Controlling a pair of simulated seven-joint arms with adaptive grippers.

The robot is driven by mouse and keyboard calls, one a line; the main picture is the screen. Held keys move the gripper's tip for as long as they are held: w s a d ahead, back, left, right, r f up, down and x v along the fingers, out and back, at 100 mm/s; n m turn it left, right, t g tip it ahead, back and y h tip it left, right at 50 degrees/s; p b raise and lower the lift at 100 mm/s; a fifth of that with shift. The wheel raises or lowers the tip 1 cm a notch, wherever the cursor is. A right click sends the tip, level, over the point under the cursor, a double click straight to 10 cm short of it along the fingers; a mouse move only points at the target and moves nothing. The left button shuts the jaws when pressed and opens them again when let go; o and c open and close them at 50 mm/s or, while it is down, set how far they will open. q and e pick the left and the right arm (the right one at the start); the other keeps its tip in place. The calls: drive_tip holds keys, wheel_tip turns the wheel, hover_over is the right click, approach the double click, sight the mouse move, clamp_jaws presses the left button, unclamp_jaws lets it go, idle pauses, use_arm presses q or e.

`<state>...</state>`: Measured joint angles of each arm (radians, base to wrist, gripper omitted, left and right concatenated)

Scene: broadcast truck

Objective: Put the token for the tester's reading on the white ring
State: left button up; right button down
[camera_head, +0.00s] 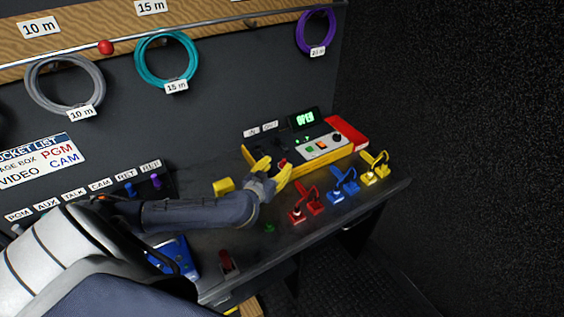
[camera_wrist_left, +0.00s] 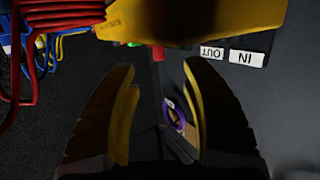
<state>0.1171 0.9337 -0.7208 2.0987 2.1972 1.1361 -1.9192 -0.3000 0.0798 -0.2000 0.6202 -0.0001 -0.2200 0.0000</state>
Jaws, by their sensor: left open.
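The tester (camera_head: 318,158) is a yellow-edged box at the back of the desk, and its green display (camera_head: 304,119) reads OPEN. My left gripper (camera_head: 276,171) is open in front of the tester's left end. In the left wrist view its open fingers (camera_wrist_left: 160,70) point at the tester's yellow side (camera_wrist_left: 195,18), with a small red part (camera_wrist_left: 158,53) beyond and between the tips. Nothing is visibly held. I cannot make out a white ring, nor tell which piece is a token. A small green piece (camera_head: 269,228) lies on the desk.
Red (camera_head: 306,203), blue (camera_head: 344,184) and yellow (camera_head: 375,168) stands with leads line the right front. A yellow block (camera_head: 223,185) lies left of my gripper. A blue box (camera_head: 175,256) and red-dark piece (camera_head: 228,262) are at front left. Coiled cables (camera_head: 166,58) hang behind.

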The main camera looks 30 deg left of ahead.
use_arm(q)
drive_tip(key=v, duration=0.6)
drive_tip(key=shift+s, duration=0.2)
